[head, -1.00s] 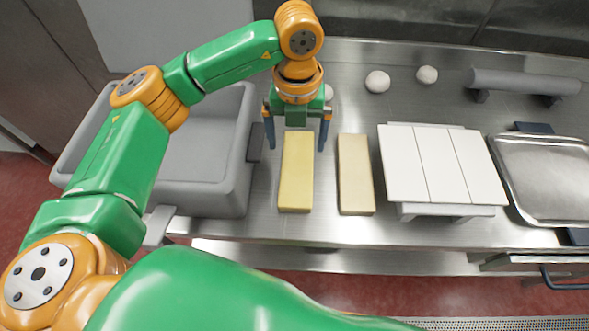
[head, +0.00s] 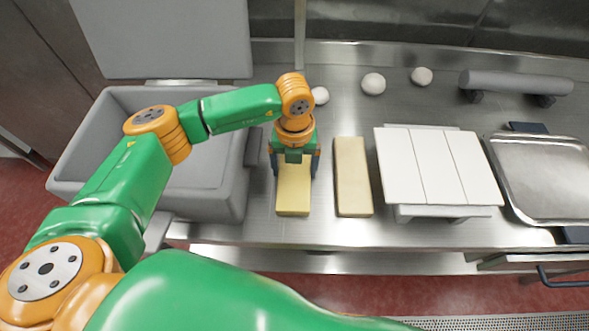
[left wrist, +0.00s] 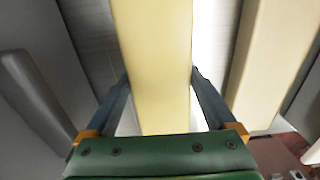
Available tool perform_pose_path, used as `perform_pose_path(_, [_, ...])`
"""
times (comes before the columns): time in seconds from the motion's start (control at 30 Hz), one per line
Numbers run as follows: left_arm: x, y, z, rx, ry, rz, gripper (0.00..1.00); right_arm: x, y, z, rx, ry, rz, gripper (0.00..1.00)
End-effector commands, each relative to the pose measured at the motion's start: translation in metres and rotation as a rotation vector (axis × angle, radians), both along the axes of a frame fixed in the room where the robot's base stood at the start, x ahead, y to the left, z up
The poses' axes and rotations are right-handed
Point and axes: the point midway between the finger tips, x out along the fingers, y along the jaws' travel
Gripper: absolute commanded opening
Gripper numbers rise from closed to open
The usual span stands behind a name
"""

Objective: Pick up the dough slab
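A pale yellow dough slab (head: 293,197) lies on the steel counter, its long side running front to back. My left gripper (head: 295,167) is low over its far half, pointing down, with one finger on each long side. In the left wrist view the slab (left wrist: 155,60) runs between the two fingers, whose tips reach down beside its edges. The fingers look open, with a narrow gap on the right in the head view; contact is unclear. A second, paler slab (head: 352,180) lies just to the right, apart from the gripper. My right gripper is not in view.
A grey kettle tub (head: 225,200) with its lid raised stands close on the left. White dough balls (head: 373,84) and a grey roller-like bar (head: 515,83) lie at the back. A white panelled stand (head: 425,165) and a metal tray (head: 545,180) are on the right.

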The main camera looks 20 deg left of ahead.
Motion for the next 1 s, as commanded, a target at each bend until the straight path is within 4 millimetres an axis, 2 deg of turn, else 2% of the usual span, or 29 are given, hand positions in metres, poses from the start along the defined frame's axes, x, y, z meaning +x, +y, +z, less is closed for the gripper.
perform_pose_path(0.03, [0.0,0.0,0.0,0.0,0.0,0.0,0.54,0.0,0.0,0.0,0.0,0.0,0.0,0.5])
perform_pose_path(0.23, [0.0,0.0,0.0,0.0,0.0,0.001,0.0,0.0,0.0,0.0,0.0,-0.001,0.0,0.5])
perform_pose_path(0.57, [0.001,0.0,0.005,-0.002,-0.004,0.0,0.0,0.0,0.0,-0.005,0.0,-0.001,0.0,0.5])
perform_pose_path(0.73, [0.001,0.0,0.028,-0.003,-0.009,-0.002,0.0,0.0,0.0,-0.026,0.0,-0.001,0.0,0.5])
perform_pose_path(0.97, [-0.049,-0.01,0.089,-0.001,-0.012,-0.006,0.0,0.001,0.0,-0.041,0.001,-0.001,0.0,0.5])
perform_pose_path(1.0, [-0.062,-0.013,0.093,-0.003,-0.009,-0.009,0.0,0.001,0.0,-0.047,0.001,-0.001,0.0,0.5])
